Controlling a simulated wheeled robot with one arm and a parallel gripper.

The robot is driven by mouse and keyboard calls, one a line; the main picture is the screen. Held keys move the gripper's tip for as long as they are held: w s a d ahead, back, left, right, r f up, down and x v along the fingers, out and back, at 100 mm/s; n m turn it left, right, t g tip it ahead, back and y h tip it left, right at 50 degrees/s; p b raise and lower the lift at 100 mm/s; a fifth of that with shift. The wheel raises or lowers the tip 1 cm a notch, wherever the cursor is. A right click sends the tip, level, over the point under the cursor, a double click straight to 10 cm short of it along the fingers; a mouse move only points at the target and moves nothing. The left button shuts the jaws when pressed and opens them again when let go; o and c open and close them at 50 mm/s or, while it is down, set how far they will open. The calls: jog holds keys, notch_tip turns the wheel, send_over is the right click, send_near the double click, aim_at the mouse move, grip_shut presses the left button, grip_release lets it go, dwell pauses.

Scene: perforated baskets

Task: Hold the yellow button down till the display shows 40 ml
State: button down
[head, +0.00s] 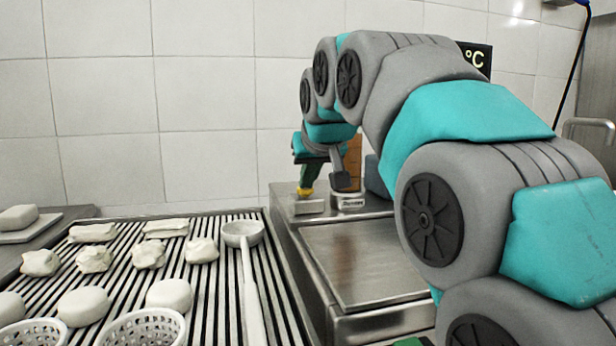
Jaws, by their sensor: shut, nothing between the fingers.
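The yellow button (305,191) sits on top of a small metal box (309,207) at the back of the steel counter. My gripper (309,180) is shut and empty, pointing down right above the button. Its tip looks to be at the button, but I cannot tell whether it presses it down.
A slatted rack (215,285) at left holds pale lumps, white perforated baskets (150,328) and a long-handled ladle (243,234). A second small metal box (348,202) stands beside the button's box. A bare steel tray surface (360,260) lies in front.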

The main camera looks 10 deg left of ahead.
jog(key=shift+w+f+g, duration=0.1)
jog(key=shift+f+g, duration=0.2)
jog(key=shift+f, duration=1.05)
dwell(0.4)
notch_tip(320, 180, up, 5)
jog(key=p, duration=0.2)
jog(key=shift+r+p, duration=0.15)
jog(key=shift+p, duration=0.2)
jog(key=v, duration=1)
jog(key=shift+s+r+b, duration=0.25)
jog(key=shift+r+b, duration=0.1)
jog(key=shift+b, duration=0.05)
jog(key=shift+s, duration=0.1)
